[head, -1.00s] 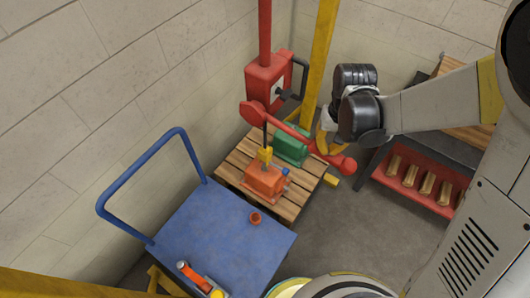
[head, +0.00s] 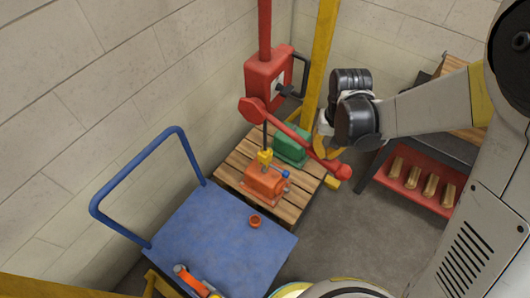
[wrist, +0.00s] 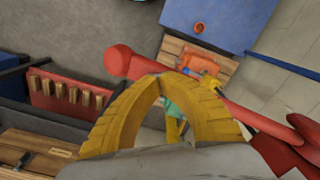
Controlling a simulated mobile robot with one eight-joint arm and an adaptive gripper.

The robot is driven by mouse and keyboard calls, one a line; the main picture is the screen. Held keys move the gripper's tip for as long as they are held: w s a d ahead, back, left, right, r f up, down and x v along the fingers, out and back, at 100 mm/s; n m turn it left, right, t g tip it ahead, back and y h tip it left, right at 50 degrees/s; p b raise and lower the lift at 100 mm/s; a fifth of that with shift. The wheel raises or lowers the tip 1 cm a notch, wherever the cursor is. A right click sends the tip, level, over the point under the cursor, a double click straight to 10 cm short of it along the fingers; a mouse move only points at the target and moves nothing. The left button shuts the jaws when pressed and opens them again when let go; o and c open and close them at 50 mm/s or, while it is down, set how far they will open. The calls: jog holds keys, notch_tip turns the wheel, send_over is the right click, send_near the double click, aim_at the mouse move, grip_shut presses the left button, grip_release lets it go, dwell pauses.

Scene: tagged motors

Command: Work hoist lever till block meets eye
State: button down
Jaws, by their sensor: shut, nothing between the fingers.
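The red hoist lever (head: 310,147) slopes down to the right from its round hub by the red hoist box (head: 264,80) to a round knob at its end. A small yellow block (head: 265,157) hangs on a dark line just above the orange motor (head: 264,184); whether it touches the motor's eye I cannot tell. My gripper (head: 326,151) is shut and empty at the lever's outer part, near the knob. In the wrist view its yellow fingers (wrist: 160,78) meet at the tips, with the lever (wrist: 125,62) passing behind them; contact is unclear.
A green motor (head: 291,146) stands beside the orange one on a wooden pallet (head: 235,160). A blue trolley (head: 215,235) is at the front left. A yellow post (head: 320,60) stands behind the lever. A rack with a red tray (head: 410,185) is on the right.

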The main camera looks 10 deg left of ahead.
jog(key=shift+w+a+f+b, duration=0.1)
jog(key=shift+a+f+b, duration=0.05)
jog(key=shift+f+b, duration=0.35)
jog(key=shift+w+a+f+b, duration=0.1)
jog(key=shift+f+b, duration=0.15)
jog(key=shift+f, duration=0.3)
jog(key=shift+r, duration=0.1)
notch_tip(320, 180, up, 18)
jog(key=p, duration=1.2)
jog(key=shift+s+d, duration=0.15)
jog(key=shift+d, duration=0.05)
notch_tip(320, 180, down, 2)
jog(key=shift+b, duration=0.75)
